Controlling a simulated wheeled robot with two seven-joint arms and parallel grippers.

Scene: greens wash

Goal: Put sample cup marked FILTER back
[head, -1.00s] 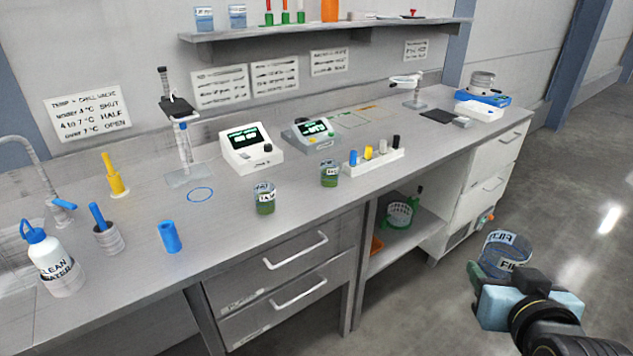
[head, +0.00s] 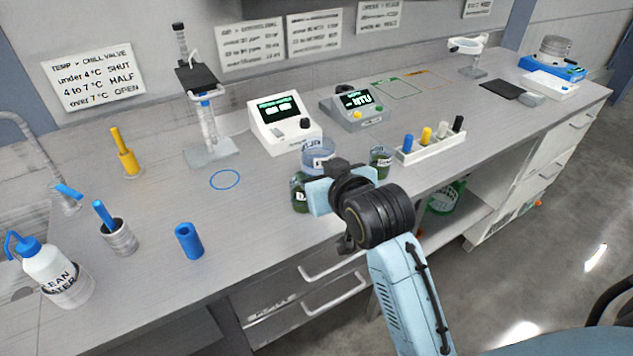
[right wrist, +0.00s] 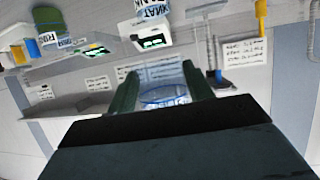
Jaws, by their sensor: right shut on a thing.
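My right gripper (head: 319,176) is shut on a clear sample cup (head: 318,154) and holds it over the front part of the bench. The cup's label is too blurred to read now; a second ago it showed letters beginning "FI". In the right wrist view the cup (right wrist: 164,97) is between the two dark green fingers. Two cups with green contents stand on the bench: one (head: 300,196) partly hidden behind my gripper, the other (head: 380,163) just right of it. A blue ring mark (head: 225,180) on the bench is empty. My left gripper is not in view.
A white meter (head: 285,125) and a grey meter (head: 352,106) stand behind the cups. A rack of coloured pegs (head: 431,144) is to the right. A stand (head: 209,150), a blue cylinder (head: 189,241) and a wash bottle (head: 48,265) are to the left. Bare bench surrounds the ring.

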